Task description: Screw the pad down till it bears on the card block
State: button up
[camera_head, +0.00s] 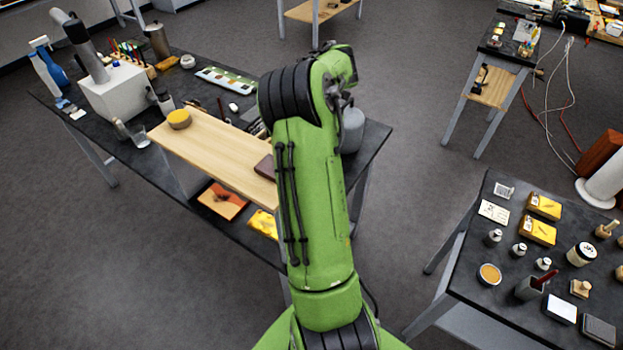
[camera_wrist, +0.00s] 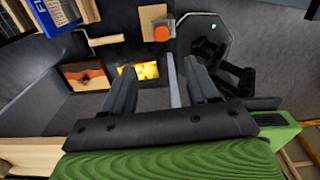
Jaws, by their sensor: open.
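I cannot make out the screw-down pad or the card block for certain in either view. In the head view my green arm reaches up over the middle and hides part of the left table; my gripper does not show there. In the wrist view my gripper (camera_wrist: 163,78) has its two dark fingers apart, with a gap between them. A grey upright bar (camera_wrist: 173,82) shows in this gap; I cannot tell how far off it is. Nothing is visibly held. An orange round piece (camera_wrist: 162,33) shows beyond the fingers, by a pale wooden piece (camera_wrist: 150,15).
The left table (camera_head: 130,160) bears a wooden board (camera_head: 205,150) with a yellow round piece (camera_head: 179,118) and a dark brown block (camera_head: 265,167). An orange picture (camera_head: 222,200) lies lower down. The right table (camera_head: 480,210) is crowded. Open floor (camera_head: 420,130) lies between.

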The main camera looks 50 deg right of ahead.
jog(key=f, duration=1.4)
jog(key=shift+s+f+p, duration=0.2)
jog(key=shift+f+p, duration=0.1)
jog(key=shift+f, duration=0.1)
jog(key=c, duration=1)
